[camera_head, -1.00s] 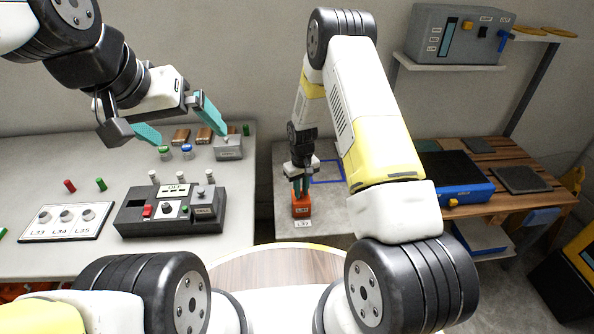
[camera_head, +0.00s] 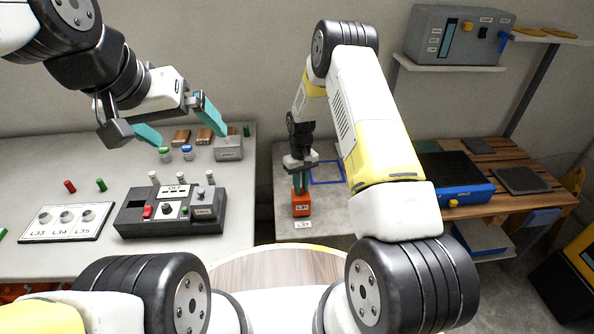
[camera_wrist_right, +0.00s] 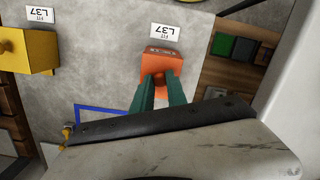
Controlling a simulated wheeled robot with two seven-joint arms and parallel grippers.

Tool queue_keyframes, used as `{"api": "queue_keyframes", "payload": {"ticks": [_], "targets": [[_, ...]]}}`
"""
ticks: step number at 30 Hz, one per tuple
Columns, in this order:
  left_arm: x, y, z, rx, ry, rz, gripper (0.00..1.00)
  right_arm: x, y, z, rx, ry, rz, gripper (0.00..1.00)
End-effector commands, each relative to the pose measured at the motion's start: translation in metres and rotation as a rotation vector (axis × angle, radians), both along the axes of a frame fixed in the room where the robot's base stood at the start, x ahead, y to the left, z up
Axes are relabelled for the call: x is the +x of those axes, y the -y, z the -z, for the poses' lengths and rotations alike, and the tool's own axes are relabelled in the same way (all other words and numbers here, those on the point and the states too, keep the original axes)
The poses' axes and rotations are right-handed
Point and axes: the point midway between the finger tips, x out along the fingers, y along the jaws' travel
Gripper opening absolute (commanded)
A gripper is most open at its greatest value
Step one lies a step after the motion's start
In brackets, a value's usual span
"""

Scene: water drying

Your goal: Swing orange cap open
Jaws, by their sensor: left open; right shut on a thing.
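My left gripper (camera_head: 178,122) is open and empty above the left table, near the grey box (camera_head: 228,148).
A label plate (camera_head: 303,224) lies in front of the cap, and a blue outlined square (camera_head: 327,172) is behind it. A yellow block (camera_wrist_right: 28,52) shows in the wrist view. A black control box (camera_head: 170,211) and a white socket plate (camera_head: 66,222) stand on the left table.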

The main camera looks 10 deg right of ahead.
Motion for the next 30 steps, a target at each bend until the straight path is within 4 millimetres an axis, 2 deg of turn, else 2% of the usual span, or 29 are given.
{"api": "queue_keyframes", "payload": {"ticks": [5,18,30], "targets": [[0.000,0.000,0.000,0.000,0.000,0.000,1.00,0.017,0.001,-0.004,0.000,-0.119,0.003,0.00],[0.000,0.000,0.000,0.000,0.000,0.000,1.00,0.052,0.001,-0.010,-0.002,-0.111,0.001,0.00],[0.000,0.000,0.000,0.000,0.000,0.000,1.00,0.062,0.003,-0.009,-0.004,-0.112,0.000,0.00]]}}
